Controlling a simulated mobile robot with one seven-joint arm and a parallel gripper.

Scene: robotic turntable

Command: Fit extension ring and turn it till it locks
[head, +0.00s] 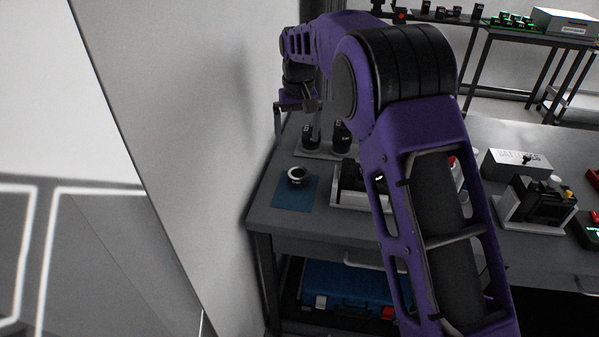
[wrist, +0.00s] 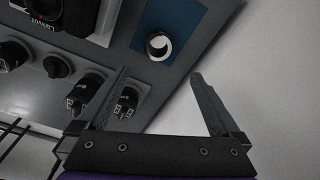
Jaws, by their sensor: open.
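A short black ring with a silver-white rim, which looks like the extension ring (head: 298,176), lies on a blue mat (head: 291,196) at the table's left end. The ring also shows in the wrist view (wrist: 158,46), on the blue mat (wrist: 180,20). My gripper (wrist: 160,78) is open and empty, its two fingers spread apart over the table's edge. The ring is beyond the fingertips and not between them. A dark camera-like body (head: 352,180) sits in a pale tray right of the mat, partly hidden by my arm; it shows in part in the wrist view (wrist: 55,10).
Dark lenses (head: 342,133) stand on a pale holder behind the mat; several show in the wrist view (wrist: 84,92). A pale wall (head: 215,130) borders the table's left side. A white box (head: 515,163) and a black device stand at right.

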